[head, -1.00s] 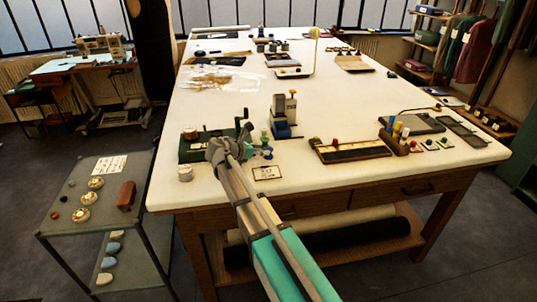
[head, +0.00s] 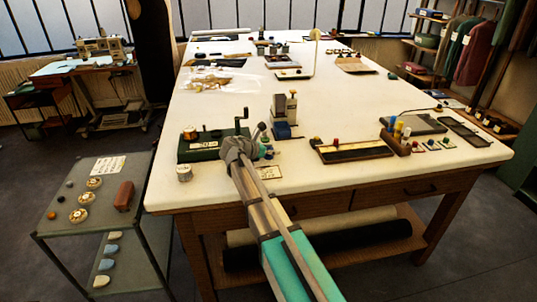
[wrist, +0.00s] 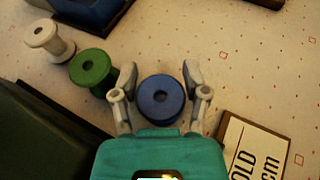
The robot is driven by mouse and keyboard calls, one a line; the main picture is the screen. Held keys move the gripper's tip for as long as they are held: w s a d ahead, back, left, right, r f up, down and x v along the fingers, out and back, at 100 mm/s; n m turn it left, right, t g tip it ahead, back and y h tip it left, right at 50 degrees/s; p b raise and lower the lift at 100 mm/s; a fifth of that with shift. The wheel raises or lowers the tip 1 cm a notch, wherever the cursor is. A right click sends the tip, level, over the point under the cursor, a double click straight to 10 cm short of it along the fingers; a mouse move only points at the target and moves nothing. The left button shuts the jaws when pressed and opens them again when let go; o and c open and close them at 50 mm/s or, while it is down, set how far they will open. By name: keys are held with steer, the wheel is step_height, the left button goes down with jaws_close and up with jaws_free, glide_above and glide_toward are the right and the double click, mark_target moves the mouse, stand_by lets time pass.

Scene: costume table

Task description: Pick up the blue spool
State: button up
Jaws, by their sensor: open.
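The blue spool (wrist: 160,88) stands upright in the wrist view, seen from above with its centre hole showing. My gripper (wrist: 160,77) is open, with one finger on each side of the spool. A small gap shows between the spool and each finger. I cannot tell how far above the tabletop the fingertips are. In the head view my gripper (head: 262,141) is over the near part of the table and largely hides the spool.
A green spool (wrist: 92,67) stands close to the left finger, with a white spool (wrist: 48,38) beyond it. A label card (wrist: 259,150) lies at the lower right. A dark green base (wrist: 35,140) is at the left.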

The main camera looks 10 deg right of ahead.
steer(key=shift+c, duration=0.3)
steer(key=c, duration=0.4)
steer(key=shift+r, duration=0.2)
steer(key=shift+c, duration=0.2)
step_height(320, 180, up, 3)
steer(key=p, duration=0.3)
steer(key=s+a+r+p, duration=0.6)
steer(key=s+r+p, duration=0.3)
steer(key=s, duration=0.3)
steer(key=shift+s+r+p, duration=0.35)
steer(key=shift+p, duration=0.15)
